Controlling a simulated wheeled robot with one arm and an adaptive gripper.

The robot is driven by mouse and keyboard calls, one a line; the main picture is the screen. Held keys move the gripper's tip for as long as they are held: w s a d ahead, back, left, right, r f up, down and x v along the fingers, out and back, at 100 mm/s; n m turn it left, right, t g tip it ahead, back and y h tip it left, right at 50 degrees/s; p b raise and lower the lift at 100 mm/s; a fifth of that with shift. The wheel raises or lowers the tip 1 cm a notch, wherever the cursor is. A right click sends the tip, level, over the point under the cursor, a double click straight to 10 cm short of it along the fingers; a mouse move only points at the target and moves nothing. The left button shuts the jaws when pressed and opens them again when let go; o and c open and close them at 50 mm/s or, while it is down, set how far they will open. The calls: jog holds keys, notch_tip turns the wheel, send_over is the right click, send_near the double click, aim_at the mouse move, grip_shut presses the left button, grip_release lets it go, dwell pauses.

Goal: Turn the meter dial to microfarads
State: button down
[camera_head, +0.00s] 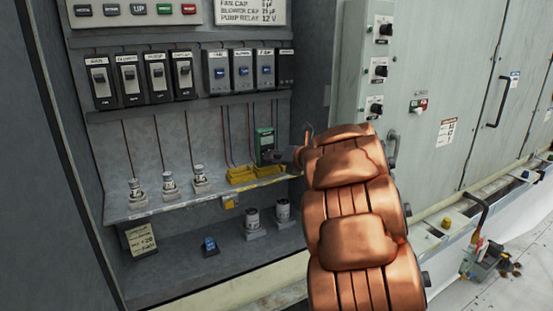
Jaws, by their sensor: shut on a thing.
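A green meter (264,138) stands upright on the middle shelf of the open grey cabinet, at its right end behind a yellow holder (242,174). My copper-coloured arm comes from the lower right. My dark gripper (275,156) reaches the meter's lower front and is shut there on the meter dial. The fingers hide the dial, so I cannot see where it points. The meter's upper face is too small to read.
Several breakers and relays line the upper rail (185,93). Several small capacitors (169,181) stand on the shelf left of the meter. Two larger capacitors (252,219) and a blue part (210,245) are below.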

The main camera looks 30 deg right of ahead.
jog(key=shift+a+f+m+t+y+b, duration=0.25)
jog(key=shift+m+t+b, duration=1.1)
jog(key=shift+m, duration=2.45)
jog(key=shift+d+f+m+t+b, duration=0.3)
jog(key=shift+m+t+b, duration=1.1)
jog(key=shift+m, duration=2.4)
jog(key=shift+a+f+m+t+y+b, duration=0.25)
jog(key=shift+m+t+b, duration=1.1)
jog(key=shift+m, duration=2.45)
jog(key=shift+d+h, duration=0.1)
jog(key=shift+h, duration=0.2)
jog(key=c, duration=0.9)
grip_release()
jog(key=shift+s, duration=0.1)
jog(key=v, duration=1.1)
jog(key=shift+s+d, duration=0.15)
jog(key=shift+s, duration=0.25)
